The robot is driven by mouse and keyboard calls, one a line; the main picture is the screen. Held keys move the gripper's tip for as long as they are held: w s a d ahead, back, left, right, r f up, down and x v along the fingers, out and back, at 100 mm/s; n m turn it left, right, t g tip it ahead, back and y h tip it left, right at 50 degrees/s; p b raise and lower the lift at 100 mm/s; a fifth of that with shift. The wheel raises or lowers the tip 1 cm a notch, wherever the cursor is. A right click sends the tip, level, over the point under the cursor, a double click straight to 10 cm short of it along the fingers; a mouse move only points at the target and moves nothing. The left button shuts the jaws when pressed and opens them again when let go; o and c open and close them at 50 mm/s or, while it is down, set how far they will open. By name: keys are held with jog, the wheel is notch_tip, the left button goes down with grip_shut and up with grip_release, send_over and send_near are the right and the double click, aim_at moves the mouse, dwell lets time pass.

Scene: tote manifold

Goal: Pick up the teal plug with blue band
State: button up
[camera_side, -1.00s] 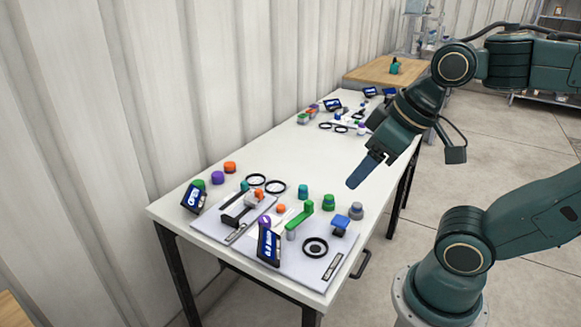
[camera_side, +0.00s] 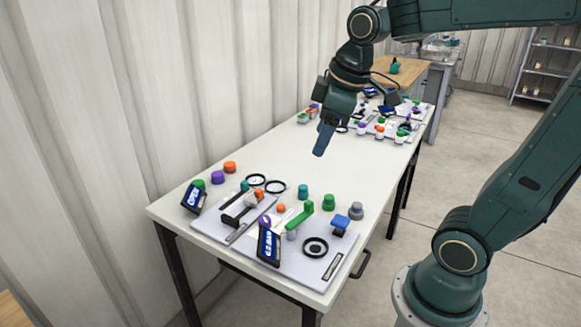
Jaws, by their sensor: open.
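A teal plug with a darker blue-looking band (camera_side: 303,191) stands upright on the white table, just behind the near board and left of a green plug. My gripper (camera_side: 319,151) points down above the table, up and to the right of the teal plug in the picture, clear of it. Its jaws are seen edge-on as one blue-grey shape, and nothing shows held in them. A small teal top (camera_side: 244,185) also shows at the near board's left part.
Beside the teal plug stand a green plug (camera_side: 328,202) and a grey plug (camera_side: 356,210). The near board (camera_side: 318,271) carries a green lever (camera_side: 300,219) and a display (camera_side: 269,243). The mid-table is bare.

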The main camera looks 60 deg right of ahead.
jog(key=w+d+f+n+g, duration=0.1)
jog(key=w+d+f+n, duration=0.15)
jog(key=w+d, duration=0.45)
jog(key=n+g+y, duration=0.2)
jog(key=n+g, duration=0.1)
jog(key=n, duration=0.6)
send_over(303, 186)
jog(key=d, duration=0.1)
notch_tip(303, 186, down, 16)
jog(key=shift+s+d+f, duration=0.2)
jog(key=shift+f, duration=0.05)
jog(key=shift+f, duration=0.1)
jog(key=shift+w+a+f, duration=0.1)
jog(key=shift+a+f, duration=0.05)
jog(key=shift+f, duration=1.25)
jog(key=shift+s+a+f, duration=0.1)
jog(key=shift+a+f, duration=0.1)
jog(key=shift+f, duration=1.15)
jog(key=shift+w+a+f, duration=0.1)
jog(key=shift+a+f, duration=0.05)
jog(key=shift+f, duration=1.25)
jog(key=shift+a+f, duration=0.15)
jog(key=shift+f, duration=1.15)
jog(key=shift+a+f, duration=0.1)
jog(key=shift+f, duration=1.2)
